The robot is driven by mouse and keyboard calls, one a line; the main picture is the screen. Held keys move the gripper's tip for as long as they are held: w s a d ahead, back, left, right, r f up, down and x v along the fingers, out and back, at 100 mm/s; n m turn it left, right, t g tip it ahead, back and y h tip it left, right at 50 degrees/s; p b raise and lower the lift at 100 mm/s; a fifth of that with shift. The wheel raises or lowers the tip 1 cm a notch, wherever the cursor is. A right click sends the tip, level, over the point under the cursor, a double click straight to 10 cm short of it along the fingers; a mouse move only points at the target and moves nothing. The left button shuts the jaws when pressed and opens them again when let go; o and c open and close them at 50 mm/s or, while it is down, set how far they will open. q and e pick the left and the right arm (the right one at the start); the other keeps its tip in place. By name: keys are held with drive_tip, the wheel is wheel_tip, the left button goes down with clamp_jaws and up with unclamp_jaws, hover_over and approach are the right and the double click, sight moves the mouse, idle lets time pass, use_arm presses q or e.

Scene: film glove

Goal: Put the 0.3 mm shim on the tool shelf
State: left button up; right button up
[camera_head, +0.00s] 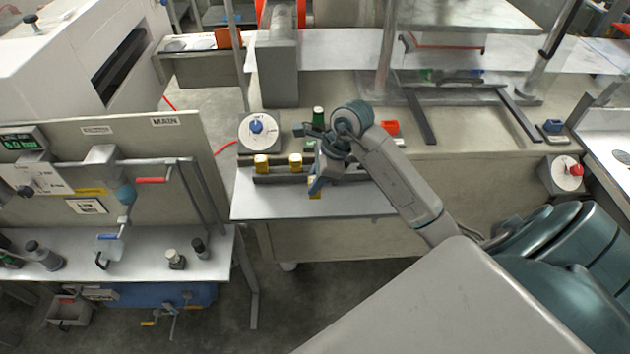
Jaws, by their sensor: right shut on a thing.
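My right gripper (317,184) is over the small metal ledge at the middle of the head view, pointing down with bluish fingers. It is shut on a small yellow piece (315,194), mostly hidden by the fingers. I cannot read any thickness mark, so I cannot tell if it is the 0.3 mm shim. Two similar yellow-topped pieces, one on the left (261,163) and one on the right (295,162), stand in a dark rack (280,179) left of the gripper. No label names the tool shelf; a metal shelf (140,264) at left carries small tools. My left gripper is not in view.
A white dial with a blue knob (256,127) stands behind the rack. A green-topped dark cylinder (318,115) and a red block (390,127) lie near my arm. The ledge (270,207) is bare in front. A panel with a crank (125,195) stands at left.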

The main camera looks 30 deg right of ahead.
drive_tip(key=shift+s+f, duration=0.1)
drive_tip(key=shift+f, duration=0.75)
drive_tip(key=shift+f, duration=0.15)
drive_tip(key=shift+f, duration=0.15)
drive_tip(key=o, duration=1)
drive_tip(key=shift+r, duration=0.2)
